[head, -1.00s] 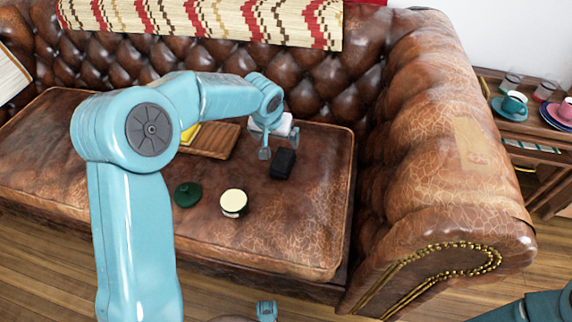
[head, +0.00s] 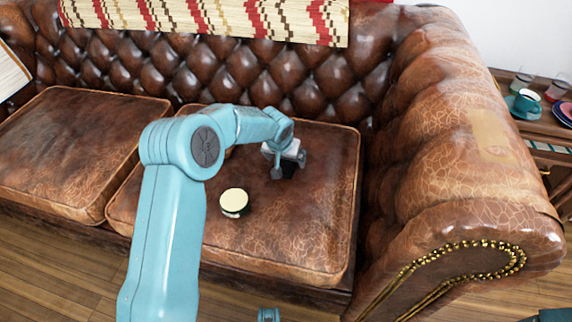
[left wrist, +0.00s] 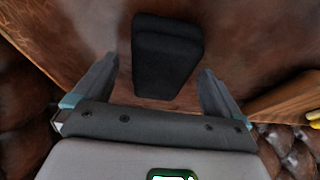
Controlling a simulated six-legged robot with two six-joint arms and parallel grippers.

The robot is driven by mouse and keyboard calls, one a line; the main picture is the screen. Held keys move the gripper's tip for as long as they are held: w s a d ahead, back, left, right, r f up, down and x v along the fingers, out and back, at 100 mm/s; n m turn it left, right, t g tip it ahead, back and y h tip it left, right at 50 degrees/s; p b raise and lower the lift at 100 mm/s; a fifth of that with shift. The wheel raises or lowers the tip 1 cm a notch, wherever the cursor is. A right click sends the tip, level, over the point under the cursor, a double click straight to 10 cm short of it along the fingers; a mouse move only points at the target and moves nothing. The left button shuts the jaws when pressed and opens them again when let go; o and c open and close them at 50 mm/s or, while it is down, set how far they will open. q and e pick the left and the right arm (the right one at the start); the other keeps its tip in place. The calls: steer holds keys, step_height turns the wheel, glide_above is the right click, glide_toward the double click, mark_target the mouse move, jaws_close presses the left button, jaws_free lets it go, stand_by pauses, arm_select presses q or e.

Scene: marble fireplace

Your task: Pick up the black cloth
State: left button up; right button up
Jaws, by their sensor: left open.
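The black cloth (head: 288,170) is a small folded dark block on the brown leather seat cushion, partly hidden by my left gripper in the head view. In the left wrist view the black cloth (left wrist: 166,58) lies beyond and between the two fingers. My left gripper (head: 289,169) is open above the cloth, pointing down at it. In the left wrist view the left gripper (left wrist: 157,75) has nothing held between its fingers. How far its tips are above the cushion is hard to tell. My right gripper is not in view.
A cream-topped round jar (head: 234,202) stands on the cushion (head: 290,235) in front of the gripper. The sofa's tufted back (head: 230,75) and right arm (head: 470,150) rise around the seat.

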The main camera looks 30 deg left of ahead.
arm_select(q)
steer(key=c, duration=1.1)
steer(key=shift+o, duration=0.2)
step_height(320, 180, up, 20)
steer(key=p, duration=0.7)
